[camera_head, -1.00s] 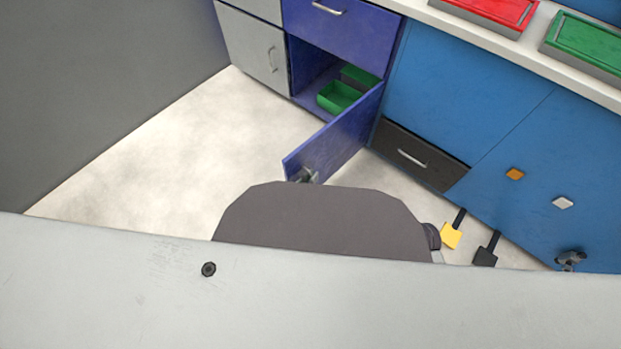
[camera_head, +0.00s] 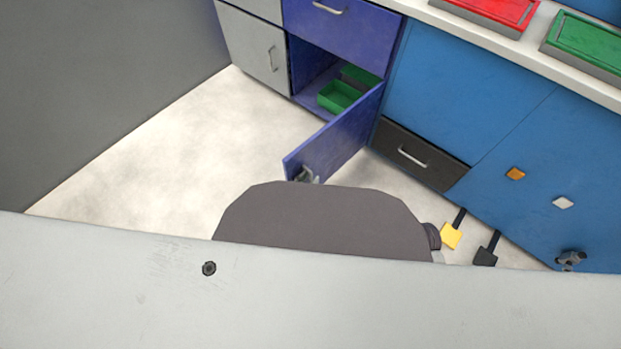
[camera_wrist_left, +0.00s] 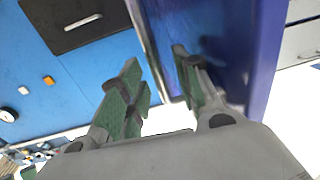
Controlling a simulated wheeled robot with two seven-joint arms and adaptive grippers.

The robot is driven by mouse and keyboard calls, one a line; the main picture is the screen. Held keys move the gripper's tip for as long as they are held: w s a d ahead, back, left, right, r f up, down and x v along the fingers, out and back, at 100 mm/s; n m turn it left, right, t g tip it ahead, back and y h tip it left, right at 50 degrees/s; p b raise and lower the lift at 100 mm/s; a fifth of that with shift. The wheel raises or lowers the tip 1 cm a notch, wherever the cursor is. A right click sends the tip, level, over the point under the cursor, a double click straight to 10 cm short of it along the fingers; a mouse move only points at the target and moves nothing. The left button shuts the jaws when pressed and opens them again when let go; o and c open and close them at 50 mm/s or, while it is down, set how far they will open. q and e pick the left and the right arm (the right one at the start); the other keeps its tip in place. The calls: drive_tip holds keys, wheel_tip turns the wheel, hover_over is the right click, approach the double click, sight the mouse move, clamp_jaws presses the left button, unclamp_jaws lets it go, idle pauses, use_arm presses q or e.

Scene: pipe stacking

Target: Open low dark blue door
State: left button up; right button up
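The low dark blue door (camera_head: 336,137) stands swung well out from its cabinet. Its inside shows green bins (camera_head: 338,96) on the cabinet floor. My left gripper (camera_head: 304,175) is at the door's free lower edge, mostly hidden behind my own body in the head view. In the left wrist view my left gripper (camera_wrist_left: 160,75) has its fingers apart, with a thin grey strip at the edge of the door (camera_wrist_left: 215,35) between them. Contact is not clear. A dark tip at the lower right, likely my right gripper (camera_head: 570,259), is too small to read.
A dark blue drawer (camera_head: 340,25) is above the opening, and a grey cabinet (camera_head: 255,48) is on its left. A black drawer (camera_head: 418,155) and blue panels (camera_head: 465,85) are on the right. Yellow (camera_head: 451,236) and black (camera_head: 485,257) pedals stick out. Floor left of the door is clear.

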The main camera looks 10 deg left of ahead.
use_arm(q)
drive_tip(key=v, duration=1)
drive_tip(key=shift+s, duration=0.2)
drive_tip(key=shift+a, duration=0.1)
idle(0.5)
